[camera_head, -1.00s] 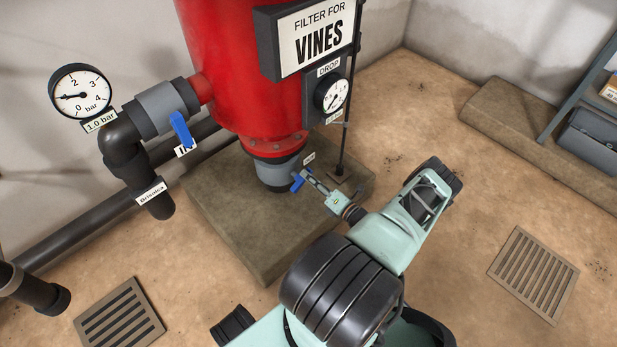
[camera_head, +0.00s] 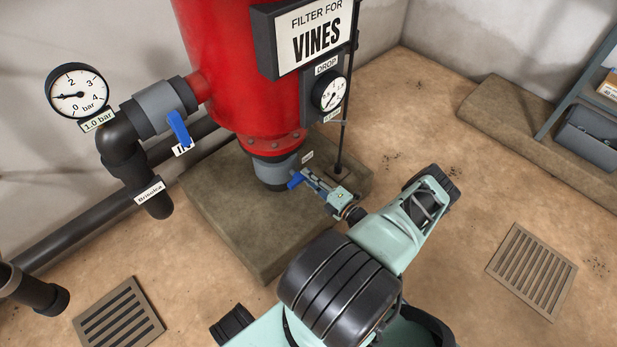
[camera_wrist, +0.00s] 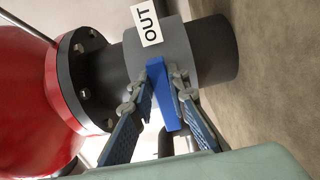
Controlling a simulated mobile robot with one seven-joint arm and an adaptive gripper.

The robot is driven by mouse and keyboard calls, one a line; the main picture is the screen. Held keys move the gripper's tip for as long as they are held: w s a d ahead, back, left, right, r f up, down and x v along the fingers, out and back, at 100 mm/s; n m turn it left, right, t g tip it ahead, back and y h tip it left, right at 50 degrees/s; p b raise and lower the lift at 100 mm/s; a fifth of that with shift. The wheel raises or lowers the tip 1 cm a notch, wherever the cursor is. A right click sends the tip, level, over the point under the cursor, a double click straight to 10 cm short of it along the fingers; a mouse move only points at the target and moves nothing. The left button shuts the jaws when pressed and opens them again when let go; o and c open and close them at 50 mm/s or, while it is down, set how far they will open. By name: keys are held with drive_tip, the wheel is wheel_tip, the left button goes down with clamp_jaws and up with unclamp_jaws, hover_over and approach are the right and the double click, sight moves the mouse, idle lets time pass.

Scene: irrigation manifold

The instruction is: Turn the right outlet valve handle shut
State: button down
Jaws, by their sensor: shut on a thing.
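The outlet valve is the grey collar (camera_head: 272,170) under the red filter tank, and its blue handle (camera_head: 296,181) sticks out at the right. In the wrist view the grey valve body (camera_wrist: 185,48) carries an "OUT" label, and the blue handle (camera_wrist: 167,95) points toward the camera, roughly across the pipe in the picture. My gripper (camera_head: 309,181) reaches in from the lower right. In the wrist view my gripper (camera_wrist: 168,72) has one finger on each side of the handle and is shut on it. The handle's pivot is partly hidden by the fingers.
An inlet valve with a blue handle (camera_head: 179,128) stands on the left pipe. The red tank (camera_head: 240,70) and a thin black rod (camera_head: 345,120) rise close to my gripper. A concrete plinth (camera_head: 225,215) lies below. The floor to the right is open, with a drain grate (camera_head: 532,270).

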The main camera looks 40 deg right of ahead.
idle(0.3)
drive_tip(key=c, duration=1.8)
unclamp_jaws()
drive_tip(key=shift+c, duration=0.2)
drive_tip(key=s, duration=1.2)
drive_tip(key=shift+d, duration=0.45)
